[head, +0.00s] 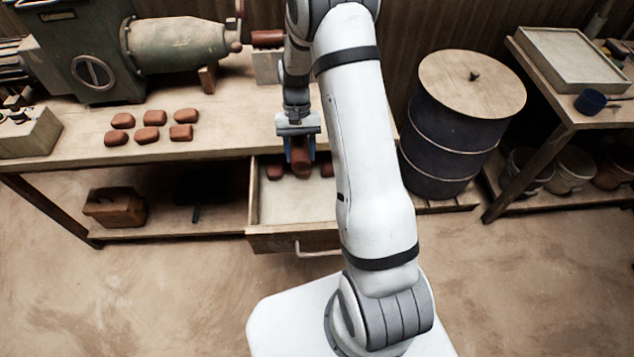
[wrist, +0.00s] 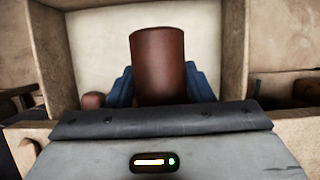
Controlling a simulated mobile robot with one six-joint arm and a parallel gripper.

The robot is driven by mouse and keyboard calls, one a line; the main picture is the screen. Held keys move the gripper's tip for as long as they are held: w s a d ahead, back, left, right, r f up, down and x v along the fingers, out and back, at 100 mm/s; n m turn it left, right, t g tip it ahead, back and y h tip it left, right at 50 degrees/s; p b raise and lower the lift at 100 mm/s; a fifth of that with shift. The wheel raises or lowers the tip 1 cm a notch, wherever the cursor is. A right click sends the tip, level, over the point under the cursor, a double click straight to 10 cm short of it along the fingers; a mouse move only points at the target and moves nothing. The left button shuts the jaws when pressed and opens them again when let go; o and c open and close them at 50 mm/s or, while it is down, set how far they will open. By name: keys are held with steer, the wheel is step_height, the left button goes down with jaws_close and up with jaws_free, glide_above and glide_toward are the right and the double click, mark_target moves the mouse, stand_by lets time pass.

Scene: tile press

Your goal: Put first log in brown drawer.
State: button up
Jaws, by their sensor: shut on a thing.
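My gripper (head: 299,150) is shut on a reddish-brown clay log (head: 300,160), held over the open drawer. In the wrist view the log (wrist: 158,62) stands out between the blue fingers of my gripper (wrist: 160,85). The brown drawer (head: 295,240) is pulled out from under the workbench, with a pale inside and a metal handle. A few reddish clay pieces lie toward its back, partly hidden by my gripper and arm. I cannot tell whether the held log touches the drawer floor. Another reddish log (head: 268,38) lies on a pale block on the bench.
Several clay lumps (head: 153,118) lie on the workbench (head: 60,150) left of the drawer. A green press (head: 170,45) stands behind them. A dark barrel (head: 455,125) with a wooden lid stands right of the drawer. The drawer's front part is clear.

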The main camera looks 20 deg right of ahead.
steer(key=s+d+f+m+t+y+b, duration=0.3)
steer(key=s+d+f+m+t+b, duration=0.5)
steer(key=m+b, duration=1.05)
steer(key=f+b, duration=0.1)
steer(key=f, duration=0.2)
steer(key=d+f+g+b, duration=0.1)
steer(key=f, duration=0.3)
steer(key=s+d+f+g+b, duration=0.1)
steer(key=f+b, duration=0.1)
steer(key=f, duration=0.1)
steer(key=shift+d+f, duration=0.15)
steer(key=shift+d, duration=0.1)
steer(key=shift+f, duration=0.15)
steer(key=o, duration=1.3)
